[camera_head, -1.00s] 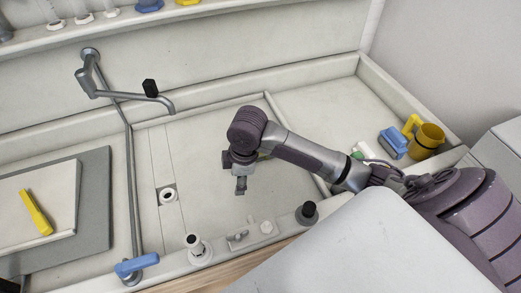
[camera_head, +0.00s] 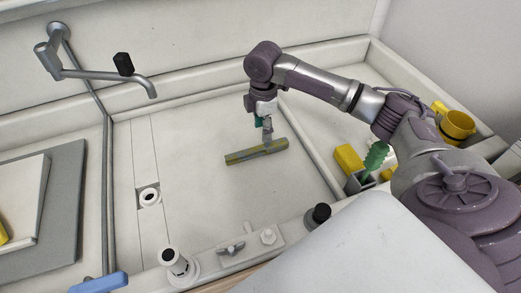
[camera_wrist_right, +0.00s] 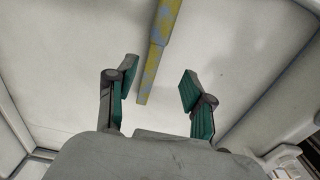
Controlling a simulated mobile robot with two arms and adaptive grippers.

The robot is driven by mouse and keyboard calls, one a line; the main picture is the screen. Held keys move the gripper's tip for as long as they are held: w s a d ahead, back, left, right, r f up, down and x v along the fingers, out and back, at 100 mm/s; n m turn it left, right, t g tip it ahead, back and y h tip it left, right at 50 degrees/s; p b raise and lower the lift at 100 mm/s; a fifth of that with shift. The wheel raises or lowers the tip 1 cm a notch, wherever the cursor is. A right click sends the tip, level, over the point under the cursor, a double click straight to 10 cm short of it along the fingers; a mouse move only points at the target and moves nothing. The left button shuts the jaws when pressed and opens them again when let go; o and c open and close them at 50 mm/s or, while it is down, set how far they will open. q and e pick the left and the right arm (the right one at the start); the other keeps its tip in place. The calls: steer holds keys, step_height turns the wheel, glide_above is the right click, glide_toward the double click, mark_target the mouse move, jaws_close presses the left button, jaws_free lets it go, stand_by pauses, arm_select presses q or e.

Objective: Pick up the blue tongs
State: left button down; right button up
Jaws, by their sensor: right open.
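A long, narrow bar, yellow with blue-grey patches (camera_head: 257,152), lies in the wide shallow basin. I cannot tell whether it is the blue tongs; no other tongs show clearly. My right gripper (camera_head: 267,130) hangs above the bar, pointing down. In the right wrist view my right gripper (camera_wrist_right: 159,82) is open and empty, with green pads. There the bar (camera_wrist_right: 160,45) runs down from the top edge, its near end between and just beyond the fingers. My left gripper is not in view.
A grey tap (camera_head: 105,75) reaches over the basin's left part. Round knobs (camera_head: 175,260) line the front ledge. At right are a yellow cup (camera_head: 457,126), a yellow block (camera_head: 348,158) and a green brush-like thing (camera_head: 376,157). The basin floor around the bar is clear.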

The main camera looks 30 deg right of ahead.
mark_target(260, 147)
steer(key=f, duration=0.5)
steer(key=f+p, duration=0.1)
steer(key=f, duration=0.2)
steer(key=shift+w+a+f, duration=0.15)
steer(key=shift+w+f, duration=0.15)
steer(key=shift+w, duration=0.05)
jaws_close()
